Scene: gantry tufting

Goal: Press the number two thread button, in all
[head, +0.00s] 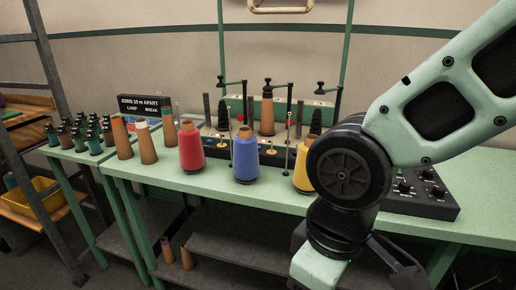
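A black control box (435,207) with several small knobs or buttons lies at the right end of the green table, partly hidden behind my arm. Its markings are too small to read, so I cannot tell which button is number two. A red thread cone (191,148), a blue thread cone (245,156) and a yellow thread cone (302,170) stand upright along the table's front. My arm hides part of the yellow one. My arm comes in from the upper right and bends down in front of the table. My gripper is not visible.
The green table (140,170) carries brown cones, a thread stand with upright posts, and a black sign (145,104). Several small dark spools stand on a side table at the left. A yellow bin (45,204) sits on a shelf at far left. Grey shelves lie below the table.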

